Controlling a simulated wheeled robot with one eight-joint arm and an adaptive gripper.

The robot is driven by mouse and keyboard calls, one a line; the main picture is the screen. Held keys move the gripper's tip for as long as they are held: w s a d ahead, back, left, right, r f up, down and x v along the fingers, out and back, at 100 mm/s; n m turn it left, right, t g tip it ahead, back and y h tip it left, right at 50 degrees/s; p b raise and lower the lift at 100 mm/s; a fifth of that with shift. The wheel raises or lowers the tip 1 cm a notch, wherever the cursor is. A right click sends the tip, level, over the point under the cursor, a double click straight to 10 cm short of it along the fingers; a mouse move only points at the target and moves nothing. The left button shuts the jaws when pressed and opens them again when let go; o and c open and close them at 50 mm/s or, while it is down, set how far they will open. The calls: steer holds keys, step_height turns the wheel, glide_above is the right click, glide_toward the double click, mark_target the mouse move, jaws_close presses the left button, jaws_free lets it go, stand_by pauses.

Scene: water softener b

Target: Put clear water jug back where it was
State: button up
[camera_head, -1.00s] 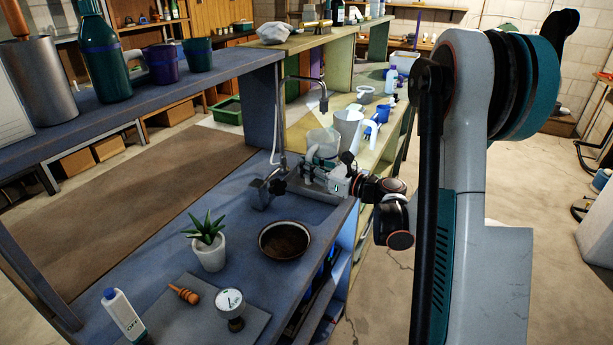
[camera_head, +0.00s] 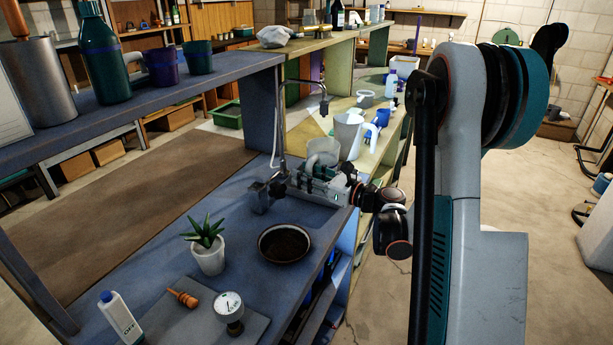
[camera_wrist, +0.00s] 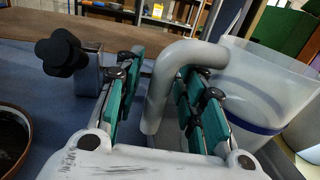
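The clear water jug (camera_head: 322,153) stands at the far side of my gripper (camera_head: 318,182), by the sink area under the faucet. The wrist view shows its translucent body with a blue band (camera_wrist: 262,95) at right and its grey handle (camera_wrist: 160,95) between the fingers of my gripper (camera_wrist: 162,68). The fingers are spread on either side of the handle. A gap shows between the left finger and the handle; the right finger is close to it, and I cannot tell if they touch. My gripper hides the jug's lower part in the head view.
A faucet (camera_head: 322,100) arches behind the jug. A white pitcher (camera_head: 348,133) stands just beyond it. A black star knob (camera_wrist: 62,54) is left of the fingers. A brown-filled bowl (camera_head: 284,243) and potted plant (camera_head: 208,254) stand nearer on the blue counter.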

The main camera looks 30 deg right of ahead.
steer(key=p+v, duration=0.2)
steer(key=v, duration=1)
steer(key=shift+r+p, duration=0.1)
steer(key=shift+p, duration=0.3)
